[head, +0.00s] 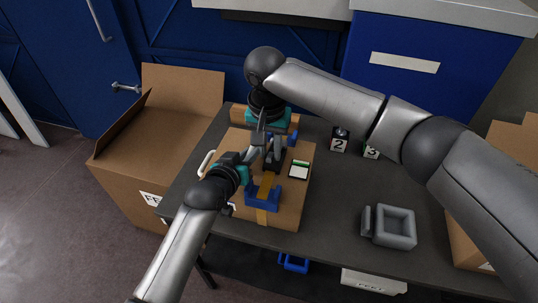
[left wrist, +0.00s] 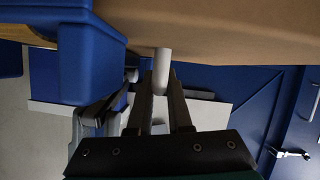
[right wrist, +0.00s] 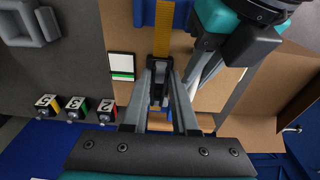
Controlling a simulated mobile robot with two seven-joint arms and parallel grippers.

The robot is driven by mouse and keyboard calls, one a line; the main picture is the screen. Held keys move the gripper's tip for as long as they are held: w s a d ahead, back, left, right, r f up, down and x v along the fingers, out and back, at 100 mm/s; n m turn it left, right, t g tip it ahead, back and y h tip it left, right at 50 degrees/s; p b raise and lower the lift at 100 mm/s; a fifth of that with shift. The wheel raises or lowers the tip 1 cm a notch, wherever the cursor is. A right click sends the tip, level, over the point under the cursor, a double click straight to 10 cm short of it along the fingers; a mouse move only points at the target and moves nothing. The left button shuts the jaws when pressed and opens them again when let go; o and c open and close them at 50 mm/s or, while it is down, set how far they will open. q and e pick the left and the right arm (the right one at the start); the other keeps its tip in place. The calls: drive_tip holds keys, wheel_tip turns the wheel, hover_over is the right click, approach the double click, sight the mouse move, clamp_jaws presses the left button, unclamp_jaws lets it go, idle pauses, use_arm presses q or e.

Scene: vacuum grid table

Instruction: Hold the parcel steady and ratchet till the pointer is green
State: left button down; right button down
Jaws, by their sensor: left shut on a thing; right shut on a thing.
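The cardboard parcel (head: 297,213) lies on the grey table. An orange strap (head: 266,187) runs over it, with a blue corner guard (head: 262,197) at the near edge. My left gripper (left wrist: 162,85) is shut on a white handle (left wrist: 163,58) at the parcel's left side; the handle also shows in the head view (head: 206,163). My right gripper (head: 268,143) is shut on the dark ratchet (right wrist: 159,84) on top of the parcel. A white gauge card with a green strip (right wrist: 122,66) lies beside the strap; I cannot make out its pointer.
Numbered blocks (head: 339,141) stand at the table's back. A grey square tray (head: 394,227) lies right of the parcel, with clear table (head: 340,200) between. An open cardboard box (head: 133,165) stands at the left, another (head: 472,235) at the right. My arms crowd the parcel.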

sight(272, 151)
drive_tip(key=shift+w+d+r+g, duration=0.35)
drive_tip(key=shift+w+r+g, duration=0.45)
drive_tip(key=shift+g, duration=0.1)
drive_tip(key=shift+w+d+r+g+y, duration=0.15)
drive_tip(key=shift+w+r+g+y, duration=0.35)
drive_tip(key=shift+w+g, duration=0.2)
drive_tip(key=shift+w, duration=0.1)
drive_tip(key=shift+s+g, duration=0.2)
drive_tip(key=shift+g, duration=0.1)
drive_tip(key=c, duration=0.7)
unclamp_jaws()
drive_tip(key=shift+r, duration=0.1)
drive_tip(key=v, duration=0.3)
drive_tip(key=s+v, duration=0.1)
drive_tip(key=v, duration=0.2)
drive_tip(key=s+v, duration=0.1)
drive_tip(key=v, duration=0.2)
drive_tip(key=shift+a+r, duration=0.3)
drive_tip(key=shift+r, duration=0.2)
